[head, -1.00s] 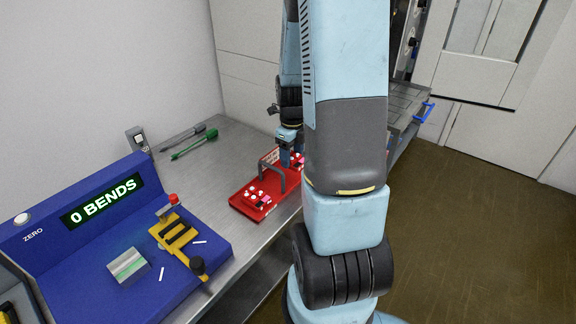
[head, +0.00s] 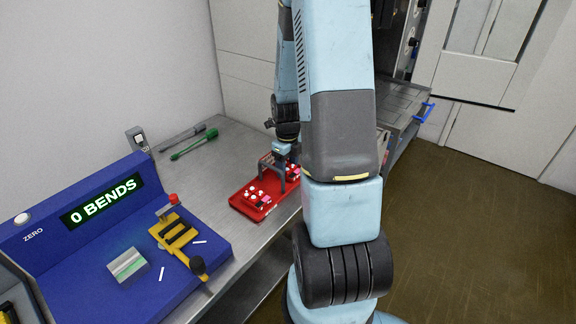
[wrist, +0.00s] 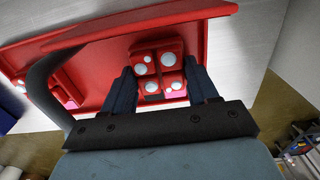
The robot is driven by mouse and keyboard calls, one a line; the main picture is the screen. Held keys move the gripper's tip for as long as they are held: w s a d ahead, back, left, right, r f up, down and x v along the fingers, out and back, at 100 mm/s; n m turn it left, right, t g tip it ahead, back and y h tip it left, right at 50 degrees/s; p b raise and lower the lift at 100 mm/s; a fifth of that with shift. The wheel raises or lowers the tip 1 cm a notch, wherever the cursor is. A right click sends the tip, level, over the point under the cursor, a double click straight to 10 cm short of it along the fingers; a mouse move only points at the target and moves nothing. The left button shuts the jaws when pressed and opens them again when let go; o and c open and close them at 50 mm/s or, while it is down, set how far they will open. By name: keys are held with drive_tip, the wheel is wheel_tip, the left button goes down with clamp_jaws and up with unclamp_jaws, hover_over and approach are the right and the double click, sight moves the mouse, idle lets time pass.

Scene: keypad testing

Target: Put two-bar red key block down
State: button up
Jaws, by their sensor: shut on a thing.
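My gripper (wrist: 161,92) is shut on a red key block (wrist: 167,60) with white round dots and a pink patch, between the two dark fingers in the wrist view. The block is over or in the red tray (wrist: 105,62); I cannot tell whether it touches the tray floor. In the head view my gripper (head: 283,162) is at the far end of the red tray (head: 237,207), partly hidden by the tray's grey handle. I cannot make out the two bars. Another red block with white dots (head: 254,194) sits in the tray's near half.
The tray's grey handle (head: 281,172) arches across its middle, close to my gripper. A blue bend tester (head: 75,262) reading "0 BENDS" stands at left on the metal bench (head: 215,180). Green and grey tools (head: 193,144) lie at the back.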

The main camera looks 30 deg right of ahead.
drive_tip(key=shift+f, duration=0.1)
drive_tip(key=o, duration=0.8)
drive_tip(key=shift+o, duration=0.2)
